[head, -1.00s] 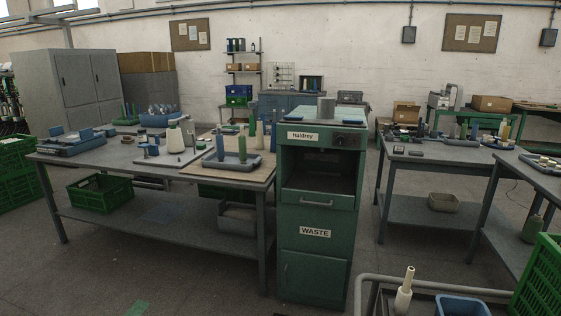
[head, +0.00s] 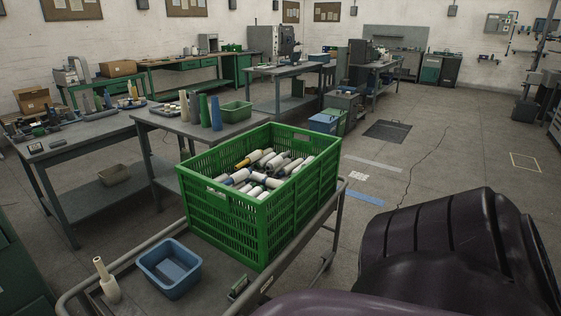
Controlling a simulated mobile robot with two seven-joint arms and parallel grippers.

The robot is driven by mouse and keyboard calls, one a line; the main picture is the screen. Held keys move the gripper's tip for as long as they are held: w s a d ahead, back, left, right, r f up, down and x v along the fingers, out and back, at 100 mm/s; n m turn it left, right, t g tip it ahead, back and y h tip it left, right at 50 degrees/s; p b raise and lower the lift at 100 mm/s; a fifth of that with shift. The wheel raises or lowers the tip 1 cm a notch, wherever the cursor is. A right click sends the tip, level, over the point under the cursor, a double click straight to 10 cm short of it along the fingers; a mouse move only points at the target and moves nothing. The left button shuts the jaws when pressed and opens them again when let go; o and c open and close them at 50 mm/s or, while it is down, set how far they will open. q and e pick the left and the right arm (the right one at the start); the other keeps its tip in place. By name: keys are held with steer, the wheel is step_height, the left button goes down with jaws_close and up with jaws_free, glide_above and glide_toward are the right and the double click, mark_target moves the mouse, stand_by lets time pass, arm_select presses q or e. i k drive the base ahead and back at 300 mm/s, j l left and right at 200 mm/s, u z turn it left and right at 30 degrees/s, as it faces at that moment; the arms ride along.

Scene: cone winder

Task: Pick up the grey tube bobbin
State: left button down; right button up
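I cannot make out the grey tube bobbin with certainty in this head view. A greyish upright tube (head: 87,103) stands on the left grey table, small and partly among other items. Two beige-grey tubes (head: 189,107) stand on the middle table beside green and blue ones. Bobbins with white, yellow and dark parts (head: 262,165) lie in a heap in the green crate (head: 232,222); some are hidden under others. Neither of my grippers is in view.
The crate stands on a railed cart (head: 219,290) with a blue bin (head: 170,272) and a cream bobbin (head: 107,283). A small green bin (head: 236,111) is on the middle table (head: 160,124). Open floor (head: 430,160) lies right of the cart.

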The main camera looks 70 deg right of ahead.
mark_target(277, 160)
steer(key=z, duration=2.2)
steer(key=i+l+z, duration=0.15)
steer(key=z, duration=1.1)
steer(key=i+z, duration=0.1)
steer(key=i, duration=3.8)
steer(key=i+l+u, duration=0.1)
steer(key=i+u, duration=0.25)
steer(key=i+l+u, duration=0.15)
steer(key=i+u, duration=0.25)
